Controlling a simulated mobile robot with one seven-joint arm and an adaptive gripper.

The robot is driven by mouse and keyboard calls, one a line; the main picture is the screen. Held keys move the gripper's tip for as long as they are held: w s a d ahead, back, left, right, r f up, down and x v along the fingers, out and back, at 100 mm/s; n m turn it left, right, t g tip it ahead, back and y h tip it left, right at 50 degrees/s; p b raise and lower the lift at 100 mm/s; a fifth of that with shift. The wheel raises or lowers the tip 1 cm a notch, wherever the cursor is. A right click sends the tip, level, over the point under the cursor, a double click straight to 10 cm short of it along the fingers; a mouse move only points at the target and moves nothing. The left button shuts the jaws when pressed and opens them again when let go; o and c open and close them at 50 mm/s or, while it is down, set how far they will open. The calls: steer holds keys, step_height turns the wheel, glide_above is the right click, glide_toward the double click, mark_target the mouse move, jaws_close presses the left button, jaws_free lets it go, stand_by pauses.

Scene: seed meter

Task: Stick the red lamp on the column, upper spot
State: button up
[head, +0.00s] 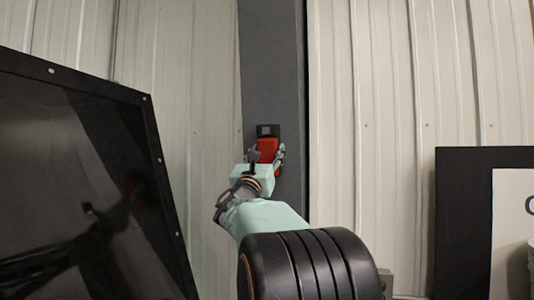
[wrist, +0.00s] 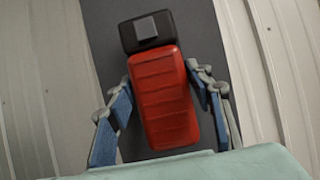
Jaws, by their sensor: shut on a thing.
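The red lamp (head: 267,150) has a red ribbed body and a black end block with a grey square. It also shows in the wrist view (wrist: 163,95), slightly tilted, with its black end up. My gripper (head: 266,155) is shut on the lamp, with one finger on each side of the red body; it also shows in the wrist view (wrist: 161,90). The dark grey column (head: 272,60) stands directly behind the lamp and also shows in the wrist view (wrist: 95,20). I cannot tell whether the lamp's back touches the column.
Pale corrugated wall panels (head: 395,100) flank the column. A large dark glossy panel with a black frame (head: 75,180) stands at the left. A black-framed white board (head: 462,220) is at the lower right. The column above the lamp is bare.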

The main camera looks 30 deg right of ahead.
steer(key=o, duration=1.2)
steer(key=shift+f, duration=0.1)
steer(key=shift+s+a+r+b+v, duration=0.2)
steer(key=shift+r+b+v, duration=0.3)
steer(key=shift+v, duration=2.55)
steer(key=shift+s+a+r+b+v, duration=0.2)
steer(key=shift+b+v, duration=0.45)
steer(key=shift+v, duration=2.4)
steer(key=shift+a+r+b+v, duration=0.15)
steer(key=shift+r+b+v, duration=0.35)
steer(key=shift+v, duration=2.55)
